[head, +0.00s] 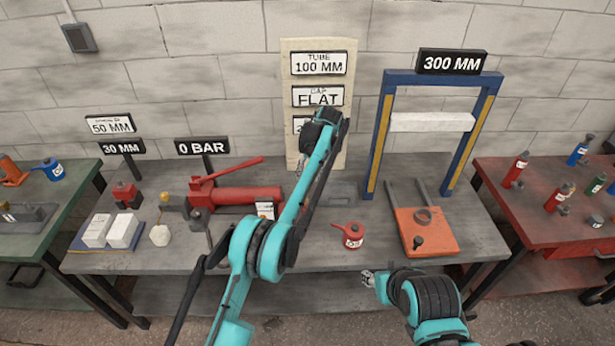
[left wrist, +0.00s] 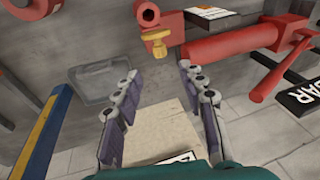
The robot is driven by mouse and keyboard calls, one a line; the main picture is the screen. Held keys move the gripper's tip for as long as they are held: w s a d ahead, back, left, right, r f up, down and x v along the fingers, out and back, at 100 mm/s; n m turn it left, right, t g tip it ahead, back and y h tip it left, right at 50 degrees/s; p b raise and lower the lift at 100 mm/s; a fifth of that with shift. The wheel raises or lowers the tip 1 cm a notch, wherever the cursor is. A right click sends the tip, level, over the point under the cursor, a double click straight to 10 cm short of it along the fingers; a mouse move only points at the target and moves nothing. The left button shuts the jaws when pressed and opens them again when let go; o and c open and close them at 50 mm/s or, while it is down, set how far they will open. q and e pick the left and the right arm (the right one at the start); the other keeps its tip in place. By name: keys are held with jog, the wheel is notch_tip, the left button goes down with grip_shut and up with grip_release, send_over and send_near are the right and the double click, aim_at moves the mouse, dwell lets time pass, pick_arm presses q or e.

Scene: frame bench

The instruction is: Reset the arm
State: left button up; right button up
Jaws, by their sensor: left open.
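My left arm reaches up across the middle of the bench in the head view. Its gripper (head: 328,116) is at the top, in front of the sign board (head: 342,145) and partly covering its lower labels. In the left wrist view, the left gripper's two fingers (left wrist: 158,112) are spread apart with nothing between them; the board (left wrist: 160,130) shows behind them. My right arm is low at the right, and its gripper (head: 369,278) is near the bench's front edge. It is too small to tell whether that one is open or shut.
On the bench (head: 300,255), a red hand pump (head: 235,195) lies left of my left arm. A red-lidded tin (head: 352,234), an orange plate (head: 428,238) and a blue frame (head: 377,145) stand to its right. White blocks (head: 122,230) lie far left.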

pick_arm(q)
jog(key=s+a+r+t+h, duration=0.1)
jog(key=s+a+r, duration=0.25)
jog(key=r, duration=0.25)
jog(key=s+a+r, duration=0.2)
jog(key=a+r, duration=0.2)
jog(key=r, duration=0.2)
jog(key=s+a+r+t+h, duration=0.1)
jog(key=s+a+r, duration=0.1)
jog(key=s+a, duration=0.3)
jog(key=s+a+r, duration=0.2)
jog(key=s+r, duration=0.1)
jog(key=s, duration=0.4)
jog(key=s+a+f+t, duration=0.1)
jog(key=s+a+f, duration=0.2)
jog(key=s, duration=0.9)
jog(key=s+a+f+t+b, duration=0.1)
jog(key=s+a+f+t, duration=0.1)
jog(key=s+a+f, duration=0.2)
jog(key=s+f, duration=0.3)
jog(key=s, duration=0.5)
jog(key=shift+s+h, duration=0.3)
jog(key=shift+s, duration=0.1)
jog(key=shift+f, duration=0.1)
